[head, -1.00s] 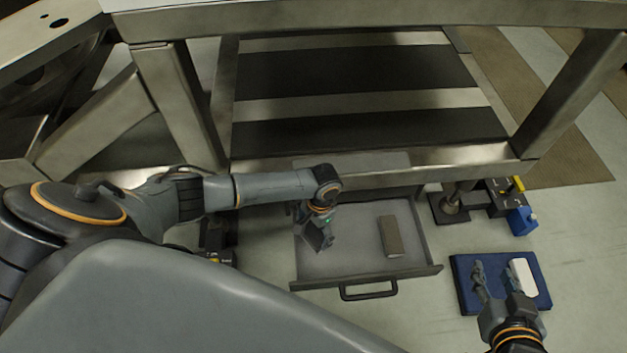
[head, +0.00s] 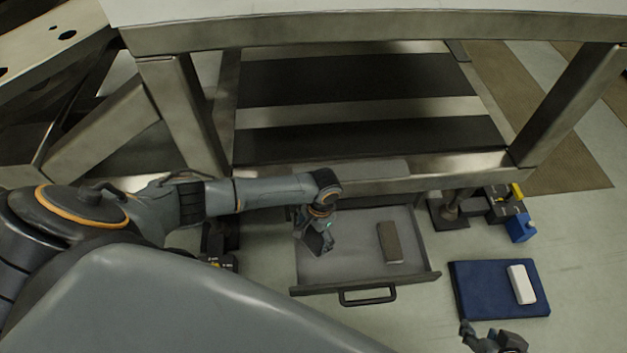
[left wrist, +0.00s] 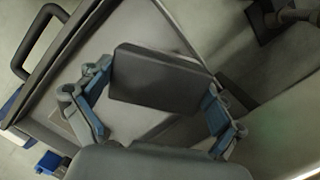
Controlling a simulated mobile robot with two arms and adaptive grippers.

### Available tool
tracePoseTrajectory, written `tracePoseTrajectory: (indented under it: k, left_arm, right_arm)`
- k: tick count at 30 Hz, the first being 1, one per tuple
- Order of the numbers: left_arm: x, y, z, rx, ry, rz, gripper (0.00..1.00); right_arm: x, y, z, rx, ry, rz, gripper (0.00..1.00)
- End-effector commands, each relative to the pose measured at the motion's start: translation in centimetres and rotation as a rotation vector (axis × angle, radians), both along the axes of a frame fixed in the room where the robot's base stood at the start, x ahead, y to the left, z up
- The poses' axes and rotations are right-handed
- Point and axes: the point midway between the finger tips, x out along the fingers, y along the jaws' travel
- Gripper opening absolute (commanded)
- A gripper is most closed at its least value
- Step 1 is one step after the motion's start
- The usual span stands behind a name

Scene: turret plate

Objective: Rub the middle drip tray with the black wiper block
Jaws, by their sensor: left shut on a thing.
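A dark block, which looks like the black wiper block (left wrist: 155,78), sits between the fingers of my left gripper (left wrist: 150,110) in the left wrist view. In the head view my left gripper (head: 317,240) is shut on it, low inside the left part of an open drawer (head: 355,225). I cannot tell whether the block touches the drawer floor. My right gripper (head: 488,337) is at the bottom edge, partly cut off; its jaw opening is unclear. I cannot pick out the middle drip tray with certainty.
A grey-brown block (head: 389,242) lies in the drawer's right part. A blue mat (head: 480,290) with a white block (head: 521,284) lies on the floor at right. A black fixture with a blue part (head: 520,227) stands behind it. The metal table frame (head: 370,183) overhangs the drawer.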

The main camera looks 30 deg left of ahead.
Motion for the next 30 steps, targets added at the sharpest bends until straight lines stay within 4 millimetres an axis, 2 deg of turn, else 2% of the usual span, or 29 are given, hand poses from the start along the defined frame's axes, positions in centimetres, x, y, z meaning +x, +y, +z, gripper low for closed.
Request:
tracePoseTrajectory:
  k: [15, 26, 30]
  left_arm:
    - [0.0, 0.2, 0.8, 0.000, 0.000, 0.001, 0.59]
    - [-0.1, 0.2, 0.8, 0.000, 0.000, 0.001, 0.59]
    - [0.3, 0.1, 1.4, 0.000, -0.002, 0.010, 0.59]
  right_arm:
    - [-4.4, -1.3, -1.1, -0.042, 0.206, -0.017, 0.39]
    - [-4.8, -1.4, -1.3, -0.046, 0.224, -0.018, 0.39]
    - [-4.7, -1.4, -1.4, -0.047, 0.226, -0.018, 0.39]
